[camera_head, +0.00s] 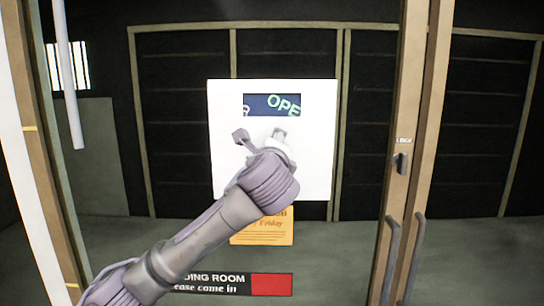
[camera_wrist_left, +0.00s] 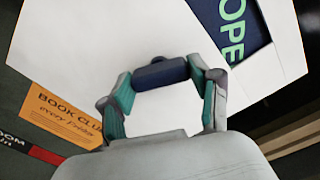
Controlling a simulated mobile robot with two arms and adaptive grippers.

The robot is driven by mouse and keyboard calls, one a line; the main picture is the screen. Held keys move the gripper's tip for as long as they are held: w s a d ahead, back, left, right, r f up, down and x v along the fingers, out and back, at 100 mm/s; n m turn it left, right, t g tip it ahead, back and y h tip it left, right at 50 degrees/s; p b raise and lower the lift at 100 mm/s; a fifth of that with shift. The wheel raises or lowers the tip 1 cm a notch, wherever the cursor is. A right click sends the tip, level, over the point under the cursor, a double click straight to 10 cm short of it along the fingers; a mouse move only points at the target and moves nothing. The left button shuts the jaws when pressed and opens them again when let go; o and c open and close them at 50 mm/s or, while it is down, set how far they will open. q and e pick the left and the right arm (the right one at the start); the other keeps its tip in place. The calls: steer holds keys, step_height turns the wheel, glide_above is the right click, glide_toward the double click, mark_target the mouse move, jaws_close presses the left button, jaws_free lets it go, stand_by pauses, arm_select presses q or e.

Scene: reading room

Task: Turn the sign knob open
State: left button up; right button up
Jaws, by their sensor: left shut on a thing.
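A white square sign (camera_head: 310,150) faces me on the glass. Its small window (camera_head: 272,105) shows a dark blue disc with tilted light green letters reading "OPE" and part of a paler letter at the left. In the left wrist view the sign face (camera_wrist_left: 105,40) fills the upper part and "OPE" shows in the slot (camera_wrist_left: 232,25). My left gripper (camera_head: 262,136) is in front of the sign, below the window. Its fingers (camera_wrist_left: 162,88) are closed on the dark blue sign knob (camera_wrist_left: 160,72). In the head view my gripper hides the knob. My right gripper is not in view.
An orange book club notice (camera_head: 265,232) is below the sign, partly behind my arm. A black and red "reading room" plate (camera_head: 270,284) is lower down. At the right are a wooden door frame (camera_head: 405,120), a dark latch (camera_head: 401,163) and door handles (camera_head: 390,250).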

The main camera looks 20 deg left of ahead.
arm_select(q)
steer(key=n+b, duration=0.2)
steer(key=n, duration=0.2)
steer(key=shift+f+n, duration=0.15)
steer(key=shift+n, duration=0.25)
stand_by(0.4)
steer(key=o, duration=1.1)
steer(key=shift+o, duration=0.2)
steer(key=shift+s, duration=0.1)
steer(key=v, duration=1.2)
